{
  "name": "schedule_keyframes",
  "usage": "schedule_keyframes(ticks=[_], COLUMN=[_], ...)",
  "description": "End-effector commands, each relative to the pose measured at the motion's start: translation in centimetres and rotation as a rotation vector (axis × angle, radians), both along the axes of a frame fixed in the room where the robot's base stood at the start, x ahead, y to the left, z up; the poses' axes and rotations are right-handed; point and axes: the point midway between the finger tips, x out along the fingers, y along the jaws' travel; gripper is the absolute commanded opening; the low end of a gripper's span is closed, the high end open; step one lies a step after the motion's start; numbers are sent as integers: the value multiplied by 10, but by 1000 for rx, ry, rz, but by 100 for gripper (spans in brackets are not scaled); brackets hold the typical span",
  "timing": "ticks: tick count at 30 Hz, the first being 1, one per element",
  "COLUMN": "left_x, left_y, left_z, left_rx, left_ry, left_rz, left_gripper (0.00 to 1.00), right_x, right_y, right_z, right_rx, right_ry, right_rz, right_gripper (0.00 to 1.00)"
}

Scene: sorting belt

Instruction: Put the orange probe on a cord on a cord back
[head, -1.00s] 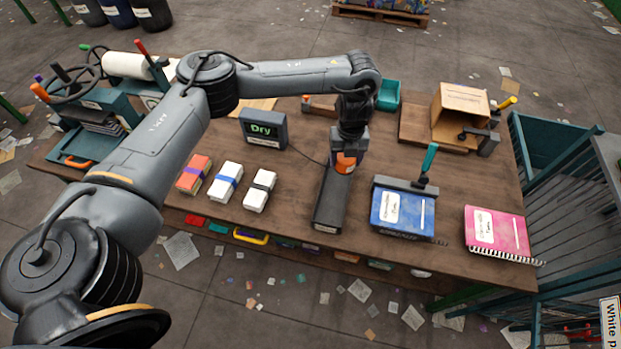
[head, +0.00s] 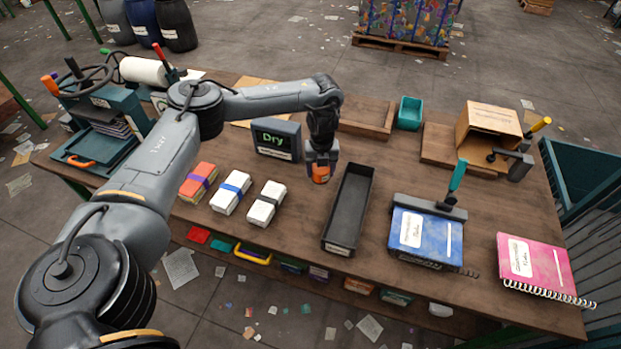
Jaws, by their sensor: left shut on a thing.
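The orange probe (head: 320,174) is held in my left gripper (head: 321,163), which is shut on it. It hangs just above or at the tabletop, between the dark meter with the green "Dry" display (head: 276,138) and the long black tray (head: 349,206). The probe's lower end shows orange; its upper part is hidden by the fingers. I cannot make out the cord in this view, nor tell whether the probe touches the table. My right gripper is not in view.
Three banded paper bundles (head: 231,192) lie left of the gripper. A blue notebook (head: 426,235) under a clamp and a pink notebook (head: 535,263) lie right. A cardboard box (head: 489,121) and teal bin (head: 409,112) stand at the back. Bare wood surrounds the gripper.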

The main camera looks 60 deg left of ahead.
Motion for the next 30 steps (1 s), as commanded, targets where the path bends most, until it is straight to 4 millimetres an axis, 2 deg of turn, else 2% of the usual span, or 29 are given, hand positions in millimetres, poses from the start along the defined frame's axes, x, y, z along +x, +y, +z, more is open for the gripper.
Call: schedule_keyframes(ticks=[3, 9, 14, 24, 30], left_x=[-6, -11, -12, -13, -12], left_y=[20, 37, 40, 40, 40], left_z=[-13, -24, -28, -64, -65], left_rx=[0, -1, 0, 0, -1], left_ry=[0, -2, -1, 0, -2], left_rz=[1, 0, -1, -1, -1], left_gripper=[27, 27, 27, 27, 27], right_x=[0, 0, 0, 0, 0], right_y=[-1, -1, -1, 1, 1], right_z=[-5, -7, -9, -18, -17], right_rx=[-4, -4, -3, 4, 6], right_ry=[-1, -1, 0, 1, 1], right_rz=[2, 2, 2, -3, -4], right_gripper=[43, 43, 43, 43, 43])
